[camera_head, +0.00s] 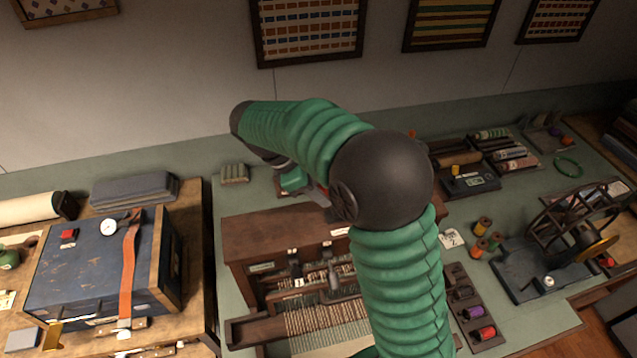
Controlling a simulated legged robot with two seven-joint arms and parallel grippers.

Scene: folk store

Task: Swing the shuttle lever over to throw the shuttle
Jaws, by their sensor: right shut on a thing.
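The brown wooden loom (262,236) stands on the bench in the middle, with pale warp threads in its lower front. My right arm in its green sleeve comes up from the bottom, bends at a black joint and folds back to the left. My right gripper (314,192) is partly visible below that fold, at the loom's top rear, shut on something. The arm hides its fingertips and what it holds; I cannot make out the shuttle lever clearly. My left gripper is not in view.
A blue case (85,268) with an orange strap and a round dial stands at the left. A spool rack (472,310) is right of the loom, with a winding wheel (560,245) farther right. Framed textiles hang on the back wall.

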